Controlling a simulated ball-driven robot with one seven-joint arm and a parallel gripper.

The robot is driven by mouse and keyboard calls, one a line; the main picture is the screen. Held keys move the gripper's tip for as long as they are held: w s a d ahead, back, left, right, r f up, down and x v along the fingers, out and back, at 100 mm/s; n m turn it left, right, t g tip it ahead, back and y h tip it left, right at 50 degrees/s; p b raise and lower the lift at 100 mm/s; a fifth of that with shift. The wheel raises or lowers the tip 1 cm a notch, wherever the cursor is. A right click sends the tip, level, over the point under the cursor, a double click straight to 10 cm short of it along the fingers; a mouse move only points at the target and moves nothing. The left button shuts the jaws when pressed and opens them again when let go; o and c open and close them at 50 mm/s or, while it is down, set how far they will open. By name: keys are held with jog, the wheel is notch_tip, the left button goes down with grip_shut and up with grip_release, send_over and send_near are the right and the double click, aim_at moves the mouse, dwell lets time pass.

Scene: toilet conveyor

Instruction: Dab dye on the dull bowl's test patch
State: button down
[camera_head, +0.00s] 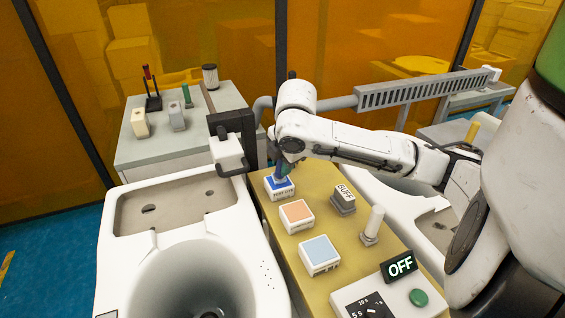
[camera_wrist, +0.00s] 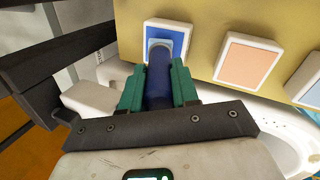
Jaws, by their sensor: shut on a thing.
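My gripper (camera_head: 283,170) is shut on a dark blue cylindrical dabber (camera_wrist: 158,90), held between green fingertips in the wrist view. The dabber's pale tip is over the blue pad (camera_wrist: 179,34) in its white frame; I cannot tell whether it touches. The same blue pad (camera_head: 279,189) shows at the far end of the yellow bench in the head view. A white toilet bowl (camera_head: 120,262) stands left of the bench, and another (camera_head: 400,203) is partly hidden behind my arm. I cannot tell which is dull, and no test patch is clear.
The yellow bench (camera_head: 262,212) also holds an orange pad (camera_head: 296,212), a pale blue pad (camera_head: 320,254), a BUFF block (camera_head: 343,199), a white peg (camera_head: 373,224) and an OFF sign (camera_head: 401,265). A grey side table (camera_head: 150,155) holds several small tools. A slotted rail (camera_head: 420,92) runs behind.

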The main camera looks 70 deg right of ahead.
jog(key=shift+r+p, duration=2.8)
jog(key=shift+r, duration=0.7)
jog(key=shift+f, duration=0.1)
